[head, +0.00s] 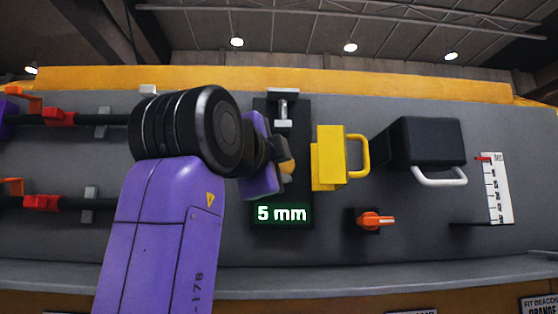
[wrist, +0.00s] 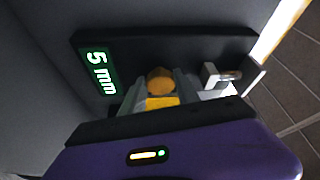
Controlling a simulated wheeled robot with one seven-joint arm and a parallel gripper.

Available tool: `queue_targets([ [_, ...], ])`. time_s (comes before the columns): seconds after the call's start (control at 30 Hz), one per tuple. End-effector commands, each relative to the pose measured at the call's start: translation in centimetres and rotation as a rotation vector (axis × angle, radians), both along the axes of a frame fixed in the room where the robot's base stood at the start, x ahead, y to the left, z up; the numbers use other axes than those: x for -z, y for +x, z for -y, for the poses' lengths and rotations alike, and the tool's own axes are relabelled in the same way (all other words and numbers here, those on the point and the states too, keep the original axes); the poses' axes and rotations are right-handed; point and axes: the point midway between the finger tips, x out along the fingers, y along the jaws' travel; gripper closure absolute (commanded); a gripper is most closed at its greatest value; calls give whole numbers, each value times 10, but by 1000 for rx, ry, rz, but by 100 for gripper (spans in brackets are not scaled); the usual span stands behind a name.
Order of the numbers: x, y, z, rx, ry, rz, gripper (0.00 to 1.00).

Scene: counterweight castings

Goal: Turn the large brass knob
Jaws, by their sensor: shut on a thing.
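The brass knob (wrist: 160,80) sits on a dark panel (wrist: 222,43) between the two fingers of my gripper (wrist: 158,92) in the wrist view. The fingers are shut on it, one on each side. In the head view the knob (head: 287,166) shows only in part, behind my purple gripper (head: 280,170) and wrist. A green display reading "5 mm" (head: 282,213) is on the panel below the knob, and it shows in the wrist view too (wrist: 100,72). A metal bolt-like part in a bracket (head: 283,105) is above the knob.
To the right are a yellow block with a handle (head: 330,163), a dark box with a white handle (head: 425,143), an orange lever (head: 375,221) and a white scale (head: 496,187). Dark rails with red clamps (head: 60,117) are on the left.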

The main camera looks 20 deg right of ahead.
Motion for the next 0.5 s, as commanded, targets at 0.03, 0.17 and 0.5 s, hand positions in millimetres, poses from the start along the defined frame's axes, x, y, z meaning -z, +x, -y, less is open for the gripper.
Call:
queue_targets([
  [0.03,-3,-1,0,1,43,12,100],
  [0.17,-4,0,0,1,159,49,100],
  [0.5,-6,0,1,2,418,133,100],
])
